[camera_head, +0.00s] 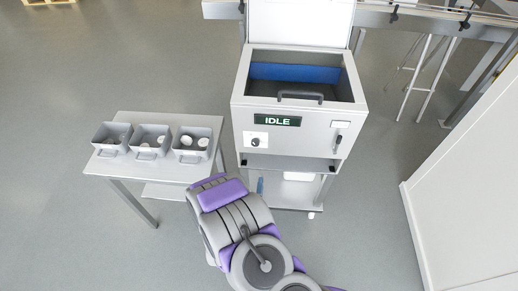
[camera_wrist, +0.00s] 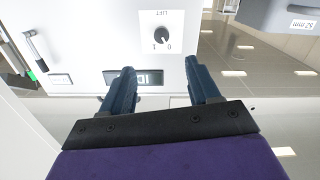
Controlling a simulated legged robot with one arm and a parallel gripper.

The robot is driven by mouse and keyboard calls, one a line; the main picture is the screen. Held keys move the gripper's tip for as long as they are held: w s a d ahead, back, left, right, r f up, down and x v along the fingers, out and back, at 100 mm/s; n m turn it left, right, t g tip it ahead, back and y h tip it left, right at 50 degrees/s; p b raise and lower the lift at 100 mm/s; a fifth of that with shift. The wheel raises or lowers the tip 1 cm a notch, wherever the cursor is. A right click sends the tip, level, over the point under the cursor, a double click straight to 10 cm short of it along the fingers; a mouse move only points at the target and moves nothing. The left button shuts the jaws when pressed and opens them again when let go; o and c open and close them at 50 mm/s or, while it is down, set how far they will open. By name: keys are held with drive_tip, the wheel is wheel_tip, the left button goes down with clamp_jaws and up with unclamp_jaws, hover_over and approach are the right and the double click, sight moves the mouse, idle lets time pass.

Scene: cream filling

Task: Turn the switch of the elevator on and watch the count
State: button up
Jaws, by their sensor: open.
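The elevator switch is a dark round knob on a white plate marked LIFT, 0 and 1. In the wrist view the knob (camera_wrist: 161,36) appears upside down, above and beyond my fingertips. I cannot tell surely which mark it points at. In the head view the knob (camera_head: 255,142) sits at the left of the machine's front. The display (camera_head: 277,120) above it reads IDLE in green. My gripper (camera_wrist: 160,80) is open and empty, its two blue fingers apart and not touching the knob. In the head view my arm hides most of the gripper.
The grey machine (camera_head: 243,108) has an open top. A lever handle (camera_head: 337,140) is on its front right. A side table (camera_head: 98,166) at left holds three grey bins with white round pieces. A white wall panel (camera_head: 462,200) stands at right. The floor at left is clear.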

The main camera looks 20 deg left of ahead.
sight(255, 145)
drive_tip(key=shift+n, duration=0.3)
drive_tip(key=x, duration=0.5)
drive_tip(key=b+x, duration=0.1)
drive_tip(key=x, duration=0.5)
drive_tip(key=b+x, duration=0.1)
drive_tip(key=x, duration=0.5)
drive_tip(key=shift+a+r, duration=0.15)
drive_tip(key=shift+r, duration=0.1)
drive_tip(key=shift+s, duration=0.1)
drive_tip(key=c, duration=1)
drive_tip(key=shift+c, duration=0.2)
